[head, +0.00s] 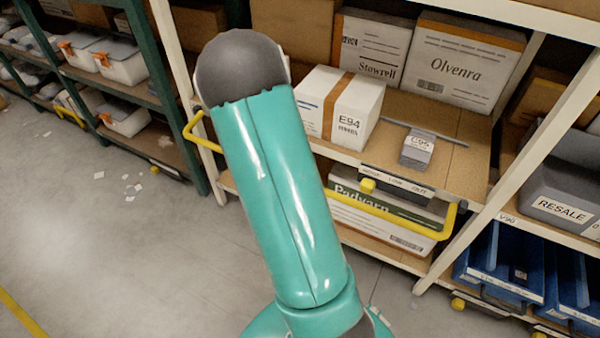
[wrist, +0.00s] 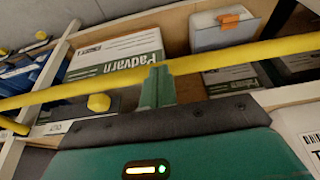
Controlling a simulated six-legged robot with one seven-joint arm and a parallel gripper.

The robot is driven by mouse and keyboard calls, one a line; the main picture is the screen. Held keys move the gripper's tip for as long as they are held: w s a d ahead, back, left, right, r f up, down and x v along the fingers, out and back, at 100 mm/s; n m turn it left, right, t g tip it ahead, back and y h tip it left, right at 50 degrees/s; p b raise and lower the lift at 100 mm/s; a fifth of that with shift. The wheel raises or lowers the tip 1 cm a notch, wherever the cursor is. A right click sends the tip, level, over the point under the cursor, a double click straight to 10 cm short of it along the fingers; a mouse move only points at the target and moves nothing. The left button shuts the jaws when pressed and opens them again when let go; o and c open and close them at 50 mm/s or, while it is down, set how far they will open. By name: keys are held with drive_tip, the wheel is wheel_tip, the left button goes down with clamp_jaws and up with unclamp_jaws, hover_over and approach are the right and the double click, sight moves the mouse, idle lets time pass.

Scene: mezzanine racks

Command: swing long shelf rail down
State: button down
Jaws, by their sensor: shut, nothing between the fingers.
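The long yellow shelf rail (head: 392,221) runs across the front of the middle bay, below the upper board's edge. Its left end bends at the white post, its right end bends back at the other post, and my arm hides part of its middle. In the wrist view the rail (wrist: 232,60) crosses the whole picture, sloping up to the right. My gripper (wrist: 157,76) is shut and empty, its fingertips overlapping the rail in the picture; I cannot tell whether they touch it. In the head view my own arm covers the gripper.
A white E94 box (head: 312,105) and a small grey box (head: 417,150) stand on the board above the rail. A Padvarn box (wrist: 115,56) sits behind it. Yellow knobs (wrist: 99,103) stick out nearby. Blue bins (head: 503,262) stand at right; the floor (head: 110,240) at left is mostly open.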

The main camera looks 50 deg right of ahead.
drive_tip(key=shift+a+f+h, duration=0.15)
drive_tip(key=shift+f+h, duration=0.55)
drive_tip(key=shift+f, duration=0.8)
drive_tip(key=shift+f, duration=0.1)
